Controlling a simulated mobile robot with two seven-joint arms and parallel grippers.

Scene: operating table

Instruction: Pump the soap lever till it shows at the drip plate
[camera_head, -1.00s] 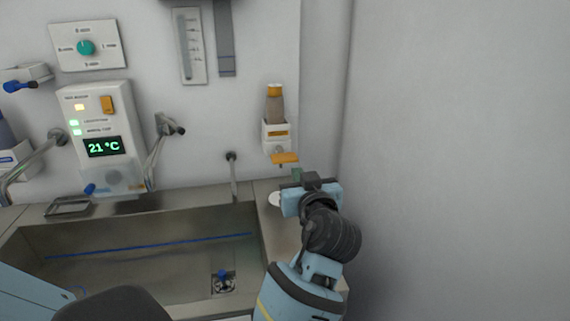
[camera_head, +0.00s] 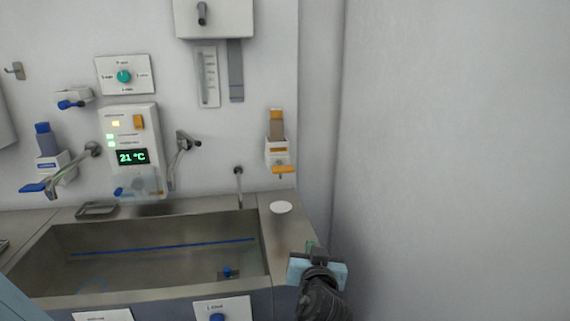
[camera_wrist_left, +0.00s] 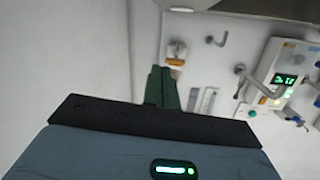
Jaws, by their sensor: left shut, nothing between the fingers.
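A soap dispenser (camera_head: 277,150) with an orange-capped bottle and an orange lever (camera_head: 283,170) hangs on the wall at the right end of the sink. It also shows in the wrist view (camera_wrist_left: 177,50). A round white drip plate (camera_head: 281,207) lies on the counter below it. Its top looks plain white; I cannot make out any soap on it. My left gripper (camera_head: 311,247) is shut and empty, in front of and below the lever, clear of it and of the plate. Its green fingers (camera_wrist_left: 161,70) lie together in the wrist view. My right gripper is not in view.
A steel sink (camera_head: 160,228) fills the counter left of the plate. A second dispenser (camera_head: 52,165) with a blue lever hangs at the left. A control panel (camera_head: 131,152) and faucets are between. A bare wall (camera_head: 450,160) bounds the right side.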

